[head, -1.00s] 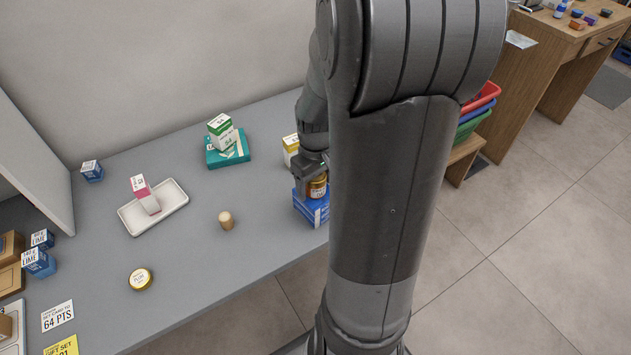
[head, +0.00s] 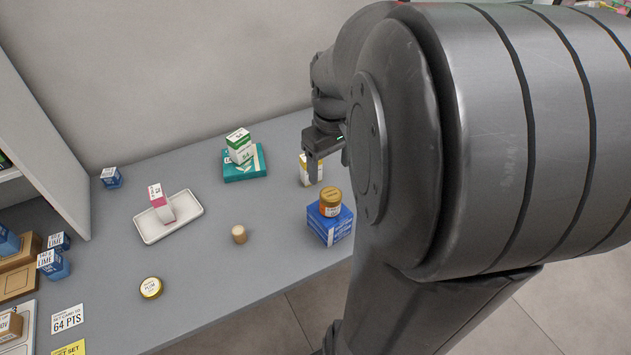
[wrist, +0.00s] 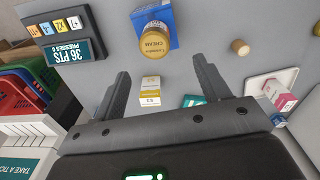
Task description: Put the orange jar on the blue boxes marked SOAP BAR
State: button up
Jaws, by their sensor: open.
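The orange jar (head: 330,202) with a gold lid stands upright on top of the blue boxes (head: 331,229) near the counter's front edge. In the wrist view the jar (wrist: 155,42) is seen from above, with part of the blue boxes (wrist: 172,14) showing beside it. The SOAP BAR lettering is too small to read. My gripper (head: 312,172) is above and behind the jar, apart from it. In the wrist view the two fingers (wrist: 165,80) are wide apart with nothing held between them.
A yellow and white box (head: 304,168) stands behind the blue boxes. A wooden peg-like item (head: 239,234), a white tray (head: 150,236) with a pink box, and a teal box (head: 246,176) under a green and white box stand to the left. Counter between them is clear.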

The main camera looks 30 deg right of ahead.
jog(key=s+a+r+m+t, duration=0.1)
jog(key=s+a+r+t, duration=0.4)
jog(key=s+a, duration=0.5)
jog(key=a+r, duration=0.2)
jog(key=a, duration=0.1)
jog(key=shift+m, duration=0.4)
